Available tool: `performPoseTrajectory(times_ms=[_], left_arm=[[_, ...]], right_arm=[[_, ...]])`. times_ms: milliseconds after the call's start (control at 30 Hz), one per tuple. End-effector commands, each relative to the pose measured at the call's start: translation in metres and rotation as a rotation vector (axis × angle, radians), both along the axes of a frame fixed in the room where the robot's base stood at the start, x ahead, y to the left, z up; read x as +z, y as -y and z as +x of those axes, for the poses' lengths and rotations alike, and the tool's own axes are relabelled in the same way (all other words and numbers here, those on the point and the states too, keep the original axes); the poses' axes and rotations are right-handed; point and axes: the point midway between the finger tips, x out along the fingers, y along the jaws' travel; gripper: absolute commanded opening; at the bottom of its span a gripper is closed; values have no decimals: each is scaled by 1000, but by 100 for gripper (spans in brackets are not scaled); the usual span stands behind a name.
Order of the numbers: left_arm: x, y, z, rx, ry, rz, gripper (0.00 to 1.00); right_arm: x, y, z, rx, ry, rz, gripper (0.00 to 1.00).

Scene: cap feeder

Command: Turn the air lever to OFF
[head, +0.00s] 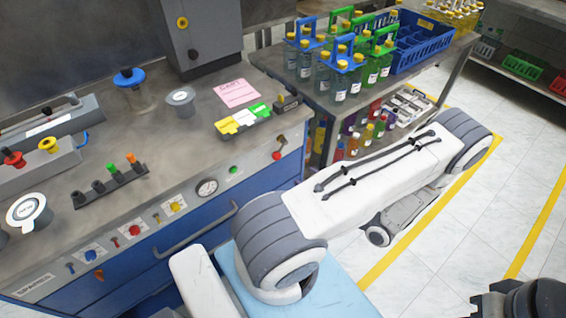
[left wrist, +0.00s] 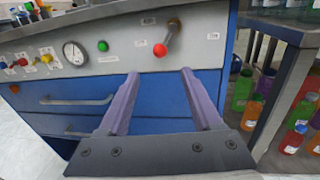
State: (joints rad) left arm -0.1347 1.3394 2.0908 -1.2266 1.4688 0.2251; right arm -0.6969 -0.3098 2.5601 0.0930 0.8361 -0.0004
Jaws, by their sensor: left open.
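The air lever shows in the left wrist view as a short metal handle with a red ball end (left wrist: 160,50). It slants down and left from its pivot (left wrist: 174,26) on the grey panel. In the head view its red ball (head: 277,155) is at the panel's right end. Small labels sit beside it, too small to read. My left gripper (left wrist: 159,78) is open and empty, its two purple fingers pointing at the panel. The red ball appears above and between the fingertips, apart from them. In the head view my arm hides this gripper.
The panel also carries a green button (left wrist: 102,46), a round gauge (left wrist: 74,53) and several small valves. Below are blue drawers with a handle (left wrist: 77,101). To the right, a shelf post (left wrist: 276,85) and several coloured bottles stand close by.

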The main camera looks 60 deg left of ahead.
Motion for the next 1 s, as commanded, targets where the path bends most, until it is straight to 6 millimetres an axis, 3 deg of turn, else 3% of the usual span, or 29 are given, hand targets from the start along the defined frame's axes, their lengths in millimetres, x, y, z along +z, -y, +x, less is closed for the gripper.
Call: performPoseTrajectory(times_ms=[167,600,1000], left_arm=[[-1,-16,-5,1,-9,2,66],[-1,-88,-21,1,-5,1,66],[-1,-103,-23,-3,-5,2,66]], right_arm=[[3,0,0,0,0,0,0],[13,0,0,0,0,0,0],[14,0,0,0,0,0,0]])
